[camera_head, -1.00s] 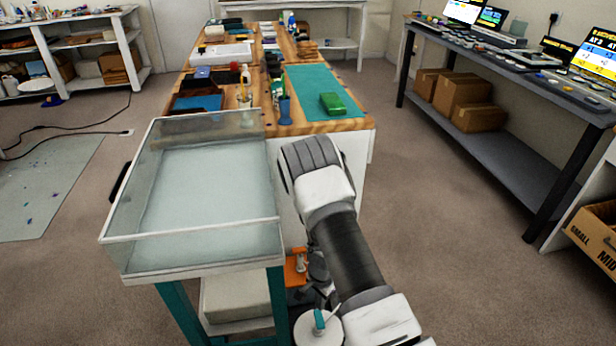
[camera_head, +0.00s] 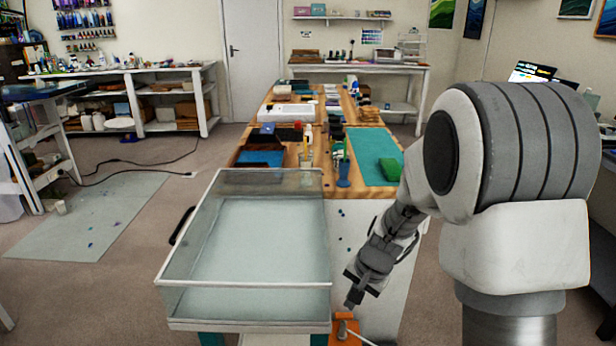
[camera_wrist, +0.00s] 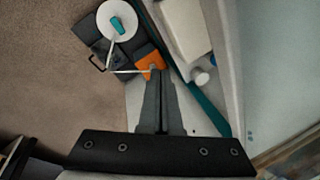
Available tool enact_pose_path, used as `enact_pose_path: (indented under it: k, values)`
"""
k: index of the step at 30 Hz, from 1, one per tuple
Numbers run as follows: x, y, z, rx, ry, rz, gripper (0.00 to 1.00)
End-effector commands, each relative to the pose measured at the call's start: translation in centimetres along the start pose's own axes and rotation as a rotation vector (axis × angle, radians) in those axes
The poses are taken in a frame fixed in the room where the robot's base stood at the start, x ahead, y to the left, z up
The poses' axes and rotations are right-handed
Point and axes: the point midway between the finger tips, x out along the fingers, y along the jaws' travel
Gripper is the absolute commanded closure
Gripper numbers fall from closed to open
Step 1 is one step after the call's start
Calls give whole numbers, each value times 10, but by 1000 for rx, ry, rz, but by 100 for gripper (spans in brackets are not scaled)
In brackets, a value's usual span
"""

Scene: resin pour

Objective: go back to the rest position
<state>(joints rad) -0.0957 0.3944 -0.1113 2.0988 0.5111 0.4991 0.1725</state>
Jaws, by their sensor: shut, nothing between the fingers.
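My gripper (camera_head: 355,295) hangs low at the right of the clear-walled tray in the head view, pointing down. In the wrist view its two fingers (camera_wrist: 158,78) are together with nothing between them. My arm is folded, with a large joint filling the right side of the head view. Below the fingers in the wrist view lies an orange part (camera_wrist: 149,61) of something near the floor, with a white disc (camera_wrist: 117,21) beside it. I cannot tell whether the fingertips touch the orange part.
The clear-walled tray (camera_head: 245,324) stands left of my gripper. Behind it is the long wooden workbench (camera_head: 322,150) with a teal mat (camera_head: 371,172) and green block (camera_head: 390,169). Shelves (camera_head: 178,104) stand at the back left. Open floor (camera_head: 120,232) lies left of the tray.

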Motion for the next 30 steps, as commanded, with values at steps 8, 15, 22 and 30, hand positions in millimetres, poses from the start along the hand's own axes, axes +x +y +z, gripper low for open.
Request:
enact_pose_path:
  k: [8, 15, 22, 30]
  values:
    - [-96, -1, 29, -186, 59, -45, 100]
    - [-161, 17, 62, -344, 126, -43, 100]
    - [-209, 45, 97, -483, 206, -9, 100]
    - [-243, 82, 131, -607, 300, 58, 100]
